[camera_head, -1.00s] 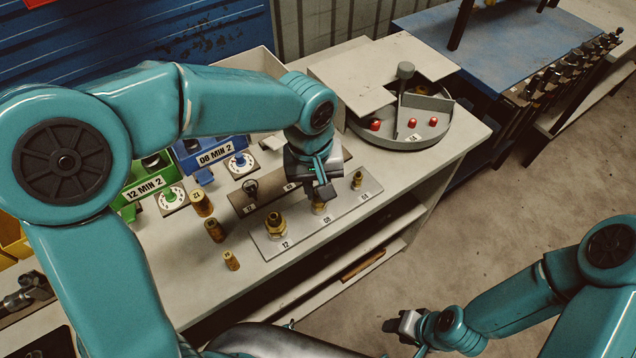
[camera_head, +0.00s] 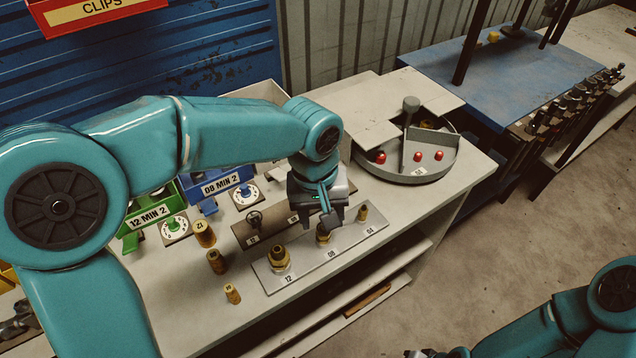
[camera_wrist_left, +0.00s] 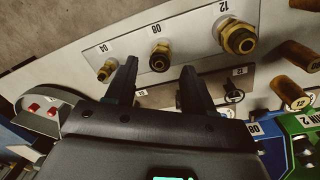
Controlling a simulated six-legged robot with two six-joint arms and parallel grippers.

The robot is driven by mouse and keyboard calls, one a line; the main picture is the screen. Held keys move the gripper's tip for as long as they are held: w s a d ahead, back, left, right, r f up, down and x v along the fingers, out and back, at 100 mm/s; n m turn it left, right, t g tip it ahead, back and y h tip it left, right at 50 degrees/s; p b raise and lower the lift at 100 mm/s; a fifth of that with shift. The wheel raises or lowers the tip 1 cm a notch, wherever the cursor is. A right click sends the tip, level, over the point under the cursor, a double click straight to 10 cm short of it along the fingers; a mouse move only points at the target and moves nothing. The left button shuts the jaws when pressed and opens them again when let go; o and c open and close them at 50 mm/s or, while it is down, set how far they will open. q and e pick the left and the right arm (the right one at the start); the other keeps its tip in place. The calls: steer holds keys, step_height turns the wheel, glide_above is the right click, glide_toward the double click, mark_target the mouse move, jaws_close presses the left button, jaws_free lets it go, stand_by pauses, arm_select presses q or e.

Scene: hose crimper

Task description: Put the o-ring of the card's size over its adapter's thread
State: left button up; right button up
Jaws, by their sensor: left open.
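My left gripper (camera_head: 332,217) is open with nothing visible between its fingers, low over the adapter plate (camera_head: 300,270). In the left wrist view its fingertips (camera_wrist_left: 158,68) are on either side of the line to the 08 adapter (camera_wrist_left: 160,52). The brass 12 adapter (camera_head: 279,258) and 04 adapter (camera_head: 362,213) stand upright on the plate. A brown board (camera_head: 270,228) behind it carries a dark ring-like piece (camera_head: 253,219) by the 12 label. Whether a ring sits on the 08 adapter cannot be told. No size card is readable. My right gripper (camera_head: 418,354) barely shows at the bottom edge.
Brass-brown cylinders (camera_head: 204,234) stand on the bench left of the plate. Green (camera_head: 147,216) and blue (camera_head: 222,186) labelled bins with dials are behind them. A round grey tray (camera_head: 415,172) with red buttons stands at the back right. The bench front is clear.

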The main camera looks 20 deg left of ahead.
arm_select(q)
step_height(320, 180, up, 14)
steer(key=a+p, duration=0.1)
steer(key=shift+s, duration=0.25)
steer(key=shift+s+a+f, duration=0.1)
stand_by(1.4)
